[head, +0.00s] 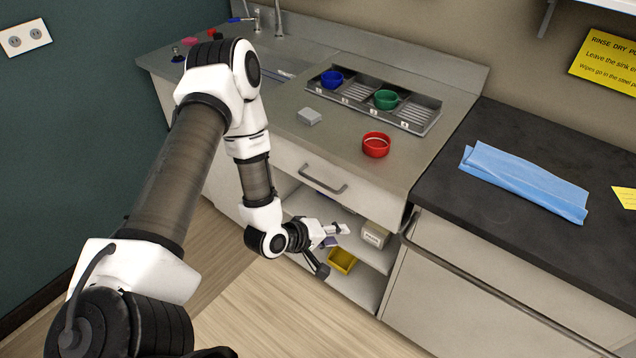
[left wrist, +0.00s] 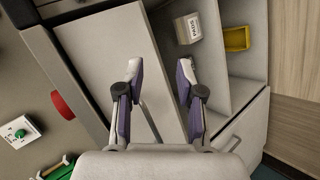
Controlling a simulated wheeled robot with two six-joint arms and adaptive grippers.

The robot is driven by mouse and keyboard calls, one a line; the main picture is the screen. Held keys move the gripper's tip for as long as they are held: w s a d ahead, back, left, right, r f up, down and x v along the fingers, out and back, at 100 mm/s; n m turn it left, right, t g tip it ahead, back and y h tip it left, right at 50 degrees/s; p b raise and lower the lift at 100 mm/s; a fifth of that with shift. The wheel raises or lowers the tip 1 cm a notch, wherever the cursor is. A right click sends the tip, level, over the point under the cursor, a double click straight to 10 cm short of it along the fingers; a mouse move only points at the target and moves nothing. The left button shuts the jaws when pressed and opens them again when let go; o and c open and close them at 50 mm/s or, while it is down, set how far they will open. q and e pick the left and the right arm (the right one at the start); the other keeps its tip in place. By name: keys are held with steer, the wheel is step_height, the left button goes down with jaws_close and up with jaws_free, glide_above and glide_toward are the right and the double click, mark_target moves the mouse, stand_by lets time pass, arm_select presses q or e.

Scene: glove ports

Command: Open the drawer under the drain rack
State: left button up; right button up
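The drain rack (head: 412,112) is a grey tray with numbered slots on the counter, holding a blue cup and a green cup. Below the counter edge is a pale drawer front (head: 365,198) with a grey bar handle (head: 322,180); it looks shut. My left gripper (head: 333,250) is below and in front of the drawer, apart from the handle. In the left wrist view my left gripper (left wrist: 160,75) has its fingers spread, empty. The drawer front (left wrist: 100,65) lies ahead, with part of the handle (left wrist: 150,120) between the fingers. My right gripper is not in view.
Open shelves under the drawer hold a white labelled box (head: 375,235) and a yellow bin (head: 342,261). A red cup (head: 376,145) and a grey block (head: 309,117) stand on the counter. A dark counter with a blue cloth (head: 525,180) and front rail (head: 500,292) adjoins at right.

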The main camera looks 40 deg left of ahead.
arm_select(q)
steer(key=w+a+n+t+y+b, duration=0.1)
steer(key=w+a+n+t+b, duration=0.2)
steer(key=a, duration=0.3)
steer(key=n+t+y+b, duration=0.2)
steer(key=n+b, duration=0.1)
steer(key=b, duration=0.2)
glide_toward(318, 181)
steer(key=w+f, duration=0.2)
steer(key=w, duration=0.1)
steer(key=x, duration=0.7)
steer(key=shift+r+b, duration=0.3)
steer(key=shift+b, duration=0.05)
jaws_close()
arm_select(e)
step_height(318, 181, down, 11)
